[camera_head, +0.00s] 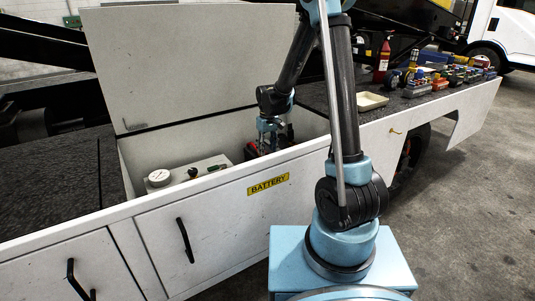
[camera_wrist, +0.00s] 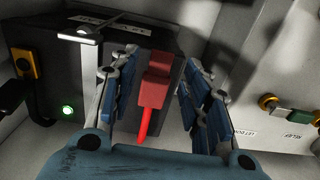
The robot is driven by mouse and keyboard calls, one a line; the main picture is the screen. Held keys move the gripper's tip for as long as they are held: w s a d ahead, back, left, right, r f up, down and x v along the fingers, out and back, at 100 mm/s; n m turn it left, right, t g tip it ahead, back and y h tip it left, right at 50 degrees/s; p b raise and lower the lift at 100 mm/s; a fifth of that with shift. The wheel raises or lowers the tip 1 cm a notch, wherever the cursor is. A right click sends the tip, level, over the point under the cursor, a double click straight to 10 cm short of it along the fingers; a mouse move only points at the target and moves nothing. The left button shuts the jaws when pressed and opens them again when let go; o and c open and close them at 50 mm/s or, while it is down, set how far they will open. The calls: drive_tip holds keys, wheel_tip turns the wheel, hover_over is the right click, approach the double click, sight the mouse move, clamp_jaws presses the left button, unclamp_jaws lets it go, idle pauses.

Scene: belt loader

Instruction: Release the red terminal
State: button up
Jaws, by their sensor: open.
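The red terminal (camera_wrist: 155,82) shows in the wrist view as a red block with a thin red strip running down from it, against a dark box (camera_wrist: 120,40). My gripper (camera_wrist: 157,72) is open around it, with one blue-padded finger on each side. Gaps show between the fingers and the red block. In the head view my gripper (camera_head: 270,128) reaches down into the open compartment marked BATTERY (camera_head: 268,184). A bit of red (camera_head: 252,150) shows beside it there; the compartment's front wall hides the rest.
A grey panel with a gauge (camera_head: 159,177) sits in the compartment's left part. The raised lid (camera_head: 190,60) stands behind. In the wrist view a green light (camera_wrist: 67,110) glows at left. A tray (camera_head: 371,101) and several small items lie on the right deck.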

drive_tip(key=shift+f, duration=1.15)
